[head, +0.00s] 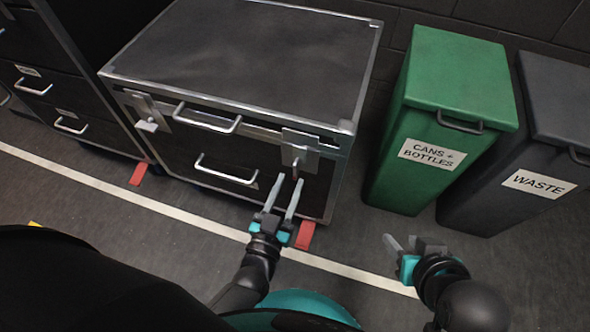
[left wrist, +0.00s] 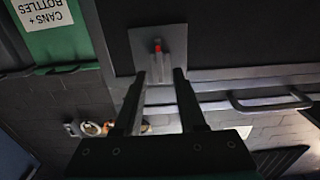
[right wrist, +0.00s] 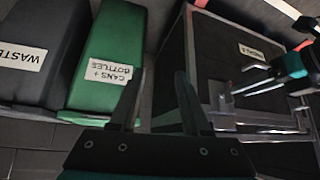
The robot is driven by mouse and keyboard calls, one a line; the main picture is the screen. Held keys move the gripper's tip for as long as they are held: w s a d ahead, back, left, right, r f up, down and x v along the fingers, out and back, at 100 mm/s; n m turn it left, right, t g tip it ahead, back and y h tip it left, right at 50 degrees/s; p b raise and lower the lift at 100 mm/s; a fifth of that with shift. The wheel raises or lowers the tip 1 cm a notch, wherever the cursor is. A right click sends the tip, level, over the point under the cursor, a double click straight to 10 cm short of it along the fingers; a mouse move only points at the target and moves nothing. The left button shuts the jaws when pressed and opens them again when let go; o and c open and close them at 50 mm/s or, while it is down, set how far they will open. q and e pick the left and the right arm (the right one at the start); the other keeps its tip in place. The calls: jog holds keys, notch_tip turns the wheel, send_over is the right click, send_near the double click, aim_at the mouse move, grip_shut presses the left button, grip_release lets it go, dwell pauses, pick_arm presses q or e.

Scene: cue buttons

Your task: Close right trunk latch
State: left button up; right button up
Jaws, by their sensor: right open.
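The dark trunk (head: 245,55) with metal edges stands at the back centre in the head view. Its right latch (head: 299,150) is a metal plate with a small lever at the front right corner. The left wrist view shows the latch plate (left wrist: 146,46) with a red-tipped part. My left gripper (head: 288,181) is open just in front of and below this latch, its fingers pointing at it. I cannot tell whether they touch it. The trunk's left latch (head: 148,112) is at the front left. My right gripper (head: 392,240) is open and empty, apart from the trunk.
A green bin (head: 440,110) labelled cans and bottles stands right of the trunk, beside a dark waste bin (head: 560,110). Drawers (head: 45,95) stand at the left. A white line (head: 180,205) crosses the floor. A red mark (head: 306,234) lies near the trunk's front right corner.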

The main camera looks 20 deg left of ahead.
aim_at(294, 172)
pick_arm(q)
jog(key=w+b, duration=0.1)
jog(key=w, duration=0.1)
jog(key=shift+w, duration=0.3)
jog(key=shift+w+d+b, duration=0.1)
jog(key=shift+w+b, duration=0.2)
jog(key=shift+w, duration=0.85)
pick_arm(e)
jog(key=shift+w+a+t+y, duration=0.55)
jog(key=shift+a+t, duration=0.2)
jog(key=shift+a, duration=0.2)
jog(key=shift+w+a+t+y, duration=0.45)
jog(key=shift+w+a+t, duration=0.25)
jog(key=shift+a, duration=0.2)
pick_arm(q)
jog(key=shift+c, duration=0.2)
grip_shut()
